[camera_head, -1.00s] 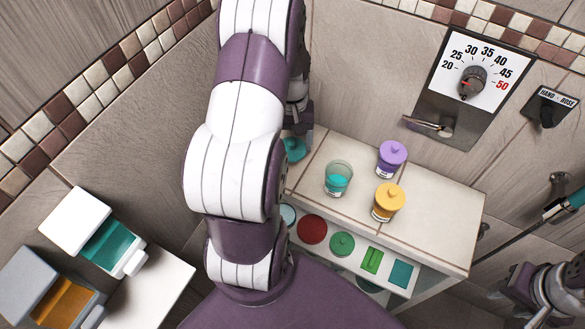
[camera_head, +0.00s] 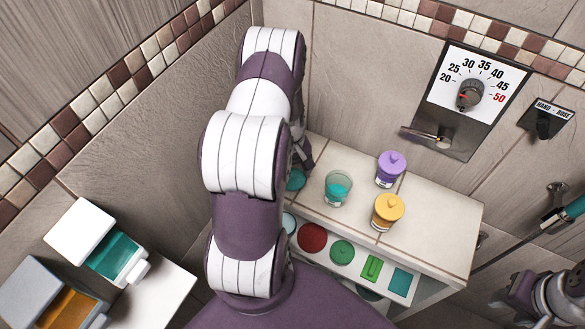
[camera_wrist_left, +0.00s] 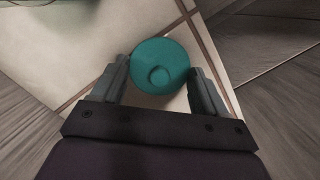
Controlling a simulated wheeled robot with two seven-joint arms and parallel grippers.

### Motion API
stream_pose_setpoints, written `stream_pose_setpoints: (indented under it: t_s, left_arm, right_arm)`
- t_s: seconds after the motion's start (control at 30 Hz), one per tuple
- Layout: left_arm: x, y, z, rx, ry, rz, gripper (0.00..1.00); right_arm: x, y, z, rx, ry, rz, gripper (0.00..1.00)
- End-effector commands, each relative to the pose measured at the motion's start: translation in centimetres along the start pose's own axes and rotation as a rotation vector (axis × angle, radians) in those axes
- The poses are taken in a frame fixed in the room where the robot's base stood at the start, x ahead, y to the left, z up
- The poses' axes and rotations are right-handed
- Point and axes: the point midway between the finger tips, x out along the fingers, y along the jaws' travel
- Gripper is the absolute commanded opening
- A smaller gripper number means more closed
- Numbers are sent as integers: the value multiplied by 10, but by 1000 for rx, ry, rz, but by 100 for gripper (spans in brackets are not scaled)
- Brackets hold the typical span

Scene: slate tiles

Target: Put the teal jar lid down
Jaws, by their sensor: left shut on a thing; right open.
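The teal jar lid (camera_wrist_left: 160,62) is between the two fingers of my left gripper (camera_wrist_left: 163,82), which is shut on it. In the head view the lid (camera_head: 296,179) shows partly at the left end of the tiled ledge (camera_head: 437,221), beside my left gripper (camera_head: 303,160). I cannot tell whether it touches the ledge. The open glass jar with teal contents (camera_head: 338,188) stands just right of the lid. My right gripper (camera_head: 510,301) is open and empty at the lower right edge of the head view.
A purple-lidded jar (camera_head: 390,168) and a yellow-lidded jar (camera_head: 387,212) stand further right on the ledge. A white strip below holds a red disc (camera_head: 312,237), a green disc (camera_head: 342,251) and other coloured pieces. Dispensers (camera_head: 110,258) are at left.

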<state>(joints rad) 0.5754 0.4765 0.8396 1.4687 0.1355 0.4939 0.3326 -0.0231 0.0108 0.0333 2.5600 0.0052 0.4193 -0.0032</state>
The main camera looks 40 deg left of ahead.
Motion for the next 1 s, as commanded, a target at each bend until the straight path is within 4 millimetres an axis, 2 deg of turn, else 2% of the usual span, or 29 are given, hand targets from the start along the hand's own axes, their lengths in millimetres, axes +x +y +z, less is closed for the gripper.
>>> stream_pose_setpoints:
  t_s: [0.2,0.23,0.3,0.53,0.67,0.77,1.0]
  left_arm:
    - [5,0,-1,0,0,0,45]
    - [4,0,-1,0,0,0,83]
    - [4,0,0,1,0,0,99]
    - [3,0,0,1,0,0,99]
    - [-6,1,-1,1,3,1,99]
    - [-28,1,-2,1,5,3,99]
    - [-90,1,-1,2,5,2,99]
  right_arm:
    - [4,0,0,0,0,0,43]
    - [3,0,0,0,0,0,43]
    - [2,0,0,0,0,0,43]
    - [2,0,0,0,0,0,43]
    - [1,0,0,0,0,0,43]
    - [7,0,1,0,0,0,43]
    - [17,0,2,0,0,0,43]
